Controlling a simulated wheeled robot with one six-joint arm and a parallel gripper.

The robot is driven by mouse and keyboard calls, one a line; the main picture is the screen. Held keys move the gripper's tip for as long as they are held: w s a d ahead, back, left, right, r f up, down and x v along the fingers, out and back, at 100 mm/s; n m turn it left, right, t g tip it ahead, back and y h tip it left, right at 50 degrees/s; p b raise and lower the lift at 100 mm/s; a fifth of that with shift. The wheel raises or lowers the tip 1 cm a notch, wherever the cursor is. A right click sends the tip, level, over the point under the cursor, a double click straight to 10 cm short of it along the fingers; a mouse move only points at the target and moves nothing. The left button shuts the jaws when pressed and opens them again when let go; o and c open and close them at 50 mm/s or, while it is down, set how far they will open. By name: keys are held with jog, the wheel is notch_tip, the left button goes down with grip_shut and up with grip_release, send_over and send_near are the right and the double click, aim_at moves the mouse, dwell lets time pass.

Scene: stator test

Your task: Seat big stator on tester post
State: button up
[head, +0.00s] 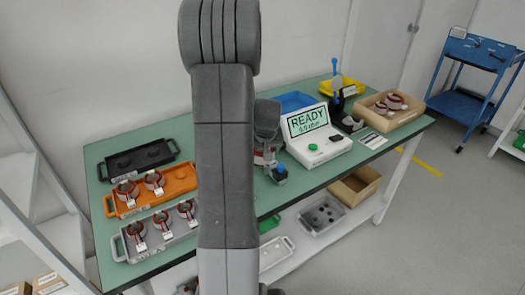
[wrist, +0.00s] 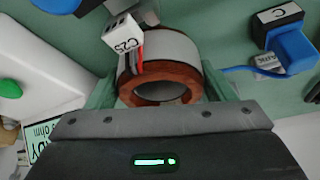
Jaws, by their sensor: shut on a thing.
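My gripper (wrist: 160,95) is shut on a stator (wrist: 185,50) with a copper-brown winding, pale outer ring and white tag reading C25. The stator sits between the two fingers in the wrist view, its open bore facing the camera. In the head view my gripper (head: 265,150) is largely hidden behind my arm, just left of the tester (head: 318,145), whose screen reads READY 0.0 ohm. The tester's white body also shows at the left of the wrist view (wrist: 60,70). I cannot make out the tester post, nor whether the stator touches it.
A blue clip (wrist: 290,48) with a C label lies beside the stator. An orange tray (head: 180,182) and a grey tray (head: 122,245) hold stators at left; a black tray (head: 110,172) looks empty of stators. A wooden box (head: 412,115) with stators stands at right.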

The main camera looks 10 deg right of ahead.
dwell(0.4)
jog(key=shift+f+b, duration=0.4)
jog(key=shift+b, duration=0.05)
jog(key=shift+f, duration=0.3)
jog(key=o, duration=1.7)
jog(key=shift+f, duration=0.1)
jog(key=shift+s, duration=0.1)
jog(key=v, duration=1.4)
